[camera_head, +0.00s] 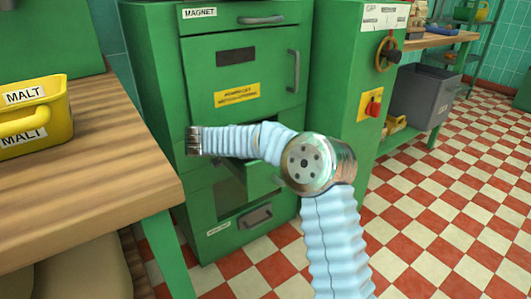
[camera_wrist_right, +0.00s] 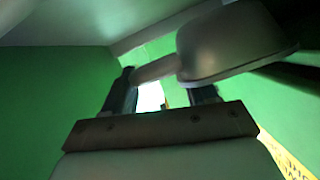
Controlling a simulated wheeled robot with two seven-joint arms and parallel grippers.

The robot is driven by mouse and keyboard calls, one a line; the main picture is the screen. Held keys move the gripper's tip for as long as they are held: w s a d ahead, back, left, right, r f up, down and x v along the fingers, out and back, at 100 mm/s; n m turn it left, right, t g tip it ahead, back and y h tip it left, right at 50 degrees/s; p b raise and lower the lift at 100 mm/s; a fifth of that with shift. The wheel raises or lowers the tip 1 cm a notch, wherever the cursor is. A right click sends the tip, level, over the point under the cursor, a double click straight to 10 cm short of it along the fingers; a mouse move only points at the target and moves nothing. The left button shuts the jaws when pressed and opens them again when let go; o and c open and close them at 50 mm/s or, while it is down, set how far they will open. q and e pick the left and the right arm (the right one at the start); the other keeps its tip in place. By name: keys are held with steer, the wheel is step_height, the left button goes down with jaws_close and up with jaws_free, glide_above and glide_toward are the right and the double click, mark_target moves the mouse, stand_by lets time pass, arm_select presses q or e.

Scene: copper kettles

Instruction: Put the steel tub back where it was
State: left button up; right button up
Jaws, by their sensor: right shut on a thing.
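In the right wrist view, a grey metal vessel (camera_wrist_right: 235,45), which looks like the steel tub, fills the upper right. A flat handle or lip (camera_wrist_right: 156,69) runs from it to the left between the fingers of my right gripper (camera_wrist_right: 162,90), which is shut on it. Green walls surround it there. In the head view, my right arm reaches left across the front of the green MAGNET cabinet (camera_head: 215,100). Its gripper and the tub cannot be made out there. My left gripper is in neither view.
An open green drawer or flap (camera_head: 265,179) shows under my arm, above a lower drawer handle (camera_head: 255,217). A wooden bench (camera_head: 100,180) with a yellow MALT bin (camera_head: 45,115) stands at left. A red switch (camera_head: 374,108) is on the right cabinet. The checkered floor at right is clear.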

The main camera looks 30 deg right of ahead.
steer(key=shift+d, duration=0.6)
step_height(320, 180, down, 4)
steer(key=shift+r+b, duration=0.1)
steer(key=shift+b, duration=0.75)
steer(key=shift+r, duration=0.15)
steer(key=o, duration=1.1)
steer(key=p+v, duration=0.2)
steer(key=v, duration=1)
